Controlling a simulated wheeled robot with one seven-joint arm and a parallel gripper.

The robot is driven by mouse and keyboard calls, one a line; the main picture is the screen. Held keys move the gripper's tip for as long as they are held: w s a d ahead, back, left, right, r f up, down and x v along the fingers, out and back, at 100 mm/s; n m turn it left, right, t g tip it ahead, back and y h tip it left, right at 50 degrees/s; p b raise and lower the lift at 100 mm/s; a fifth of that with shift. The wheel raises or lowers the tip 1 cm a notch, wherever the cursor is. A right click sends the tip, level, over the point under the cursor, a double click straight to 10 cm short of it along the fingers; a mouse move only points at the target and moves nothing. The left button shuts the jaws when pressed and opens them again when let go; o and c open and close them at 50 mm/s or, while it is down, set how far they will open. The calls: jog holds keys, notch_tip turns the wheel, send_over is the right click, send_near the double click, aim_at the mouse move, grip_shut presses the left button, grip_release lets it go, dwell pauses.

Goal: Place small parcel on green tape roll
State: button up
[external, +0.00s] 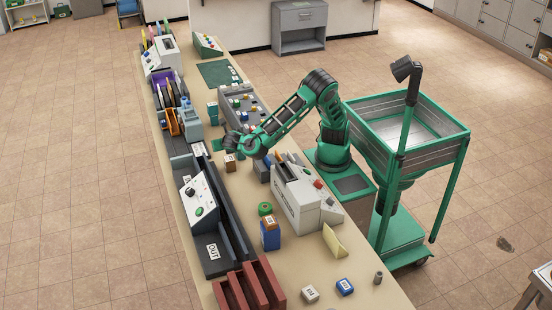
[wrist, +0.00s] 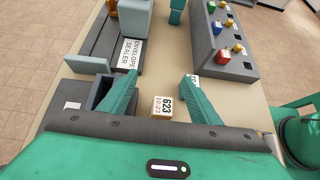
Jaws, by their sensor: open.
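A small brown parcel (external: 230,162) with a white label sits on the bench just below my gripper (external: 232,146) in the external view. In the wrist view the small parcel (wrist: 162,106), with a white label reading 623, lies between the two teal fingers of my gripper (wrist: 161,80). The fingers are apart and I see no grip on the parcel. The green tape roll (external: 265,208) lies on the bench farther toward the camera, beside the grey-white machine. It is not visible in the wrist view.
The dark envelope sealer (wrist: 120,55) is left of the parcel; a grey panel with coloured buttons (wrist: 226,40) is at right.

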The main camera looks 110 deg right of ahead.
notch_tip(320, 180, down, 3)
jog(key=w+d+y, duration=0.1)
jog(key=d+y, duration=0.1)
jog(key=y, duration=0.1)
notch_tip(320, 180, up, 7)
jog(key=y, duration=0.8)
send_over(229, 159)
jog(key=f, duration=1)
jog(key=shift+w+d, duration=0.25)
jog(key=shift+d, duration=0.05)
jog(key=shift+s+a+f, duration=0.1)
jog(key=shift+s+f, duration=0.05)
jog(key=shift+f, duration=1.35)
jog(key=shift+s+f, duration=0.1)
jog(key=shift+f, duration=1.35)
jog(key=c, duration=1.3)
jog(key=shift+r, duration=0.1)
